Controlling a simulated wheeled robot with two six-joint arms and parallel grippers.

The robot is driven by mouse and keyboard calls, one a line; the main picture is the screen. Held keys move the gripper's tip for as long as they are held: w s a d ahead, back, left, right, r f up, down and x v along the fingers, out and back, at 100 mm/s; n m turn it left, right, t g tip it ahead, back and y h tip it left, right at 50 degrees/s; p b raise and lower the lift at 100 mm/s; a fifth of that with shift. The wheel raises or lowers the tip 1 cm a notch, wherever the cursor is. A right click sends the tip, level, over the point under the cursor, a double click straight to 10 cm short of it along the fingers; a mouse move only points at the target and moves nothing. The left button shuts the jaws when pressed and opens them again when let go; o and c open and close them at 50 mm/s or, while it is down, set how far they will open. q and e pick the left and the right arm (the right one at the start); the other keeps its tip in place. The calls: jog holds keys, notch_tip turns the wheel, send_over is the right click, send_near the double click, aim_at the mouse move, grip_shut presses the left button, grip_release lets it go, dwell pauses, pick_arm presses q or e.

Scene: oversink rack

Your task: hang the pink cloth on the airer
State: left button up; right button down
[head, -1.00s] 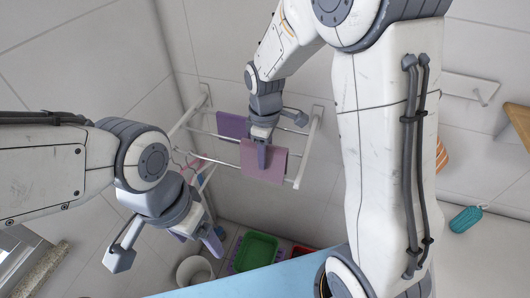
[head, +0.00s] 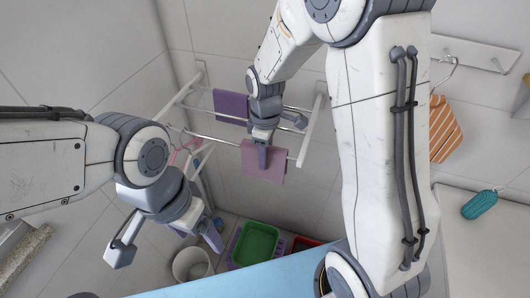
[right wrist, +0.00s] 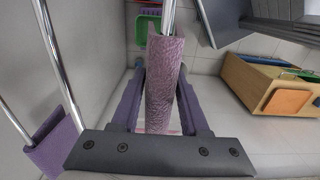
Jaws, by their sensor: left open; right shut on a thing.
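The pink cloth (head: 276,166) hangs at the front rail of the white wall airer (head: 310,132), and in the right wrist view the cloth (right wrist: 163,85) lies folded along a metal rail. My right gripper (head: 264,145) is at the cloth from above and shut on it, with a finger on either side in the right wrist view (right wrist: 160,100). The cloth's far side is hidden. My left gripper (head: 166,246) is open and empty, low at the left, apart from the airer.
A purple cloth (head: 230,106) hangs on a rear rail. Below stand a white bin (head: 191,264) and a green tub (head: 257,242). An orange striped cloth (head: 445,130) hangs from a hook at right; a teal item (head: 480,204) lies on the pale surface.

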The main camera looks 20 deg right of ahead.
jog(key=shift+f, duration=0.3)
jog(key=shift+c, duration=1.7)
grip_release()
jog(key=shift+r, duration=0.15)
jog(key=shift+r, duration=0.3)
notch_tip(320, 180, up, 10)
jog(key=shift+f+b, duration=0.2)
jog(key=shift+b, duration=0.8)
jog(key=s+a+f+m+b, duration=0.1)
jog(key=s+a+f+m, duration=0.1)
jog(key=s, duration=0.8)
jog(key=s+a+f+m+y+b, duration=0.1)
jog(key=s+a+f, duration=0.3)
jog(key=s, duration=0.7)
jog(key=a+m+b, duration=0.1)
jog(key=a, duration=0.1)
jog(key=shift+s+a, duration=0.3)
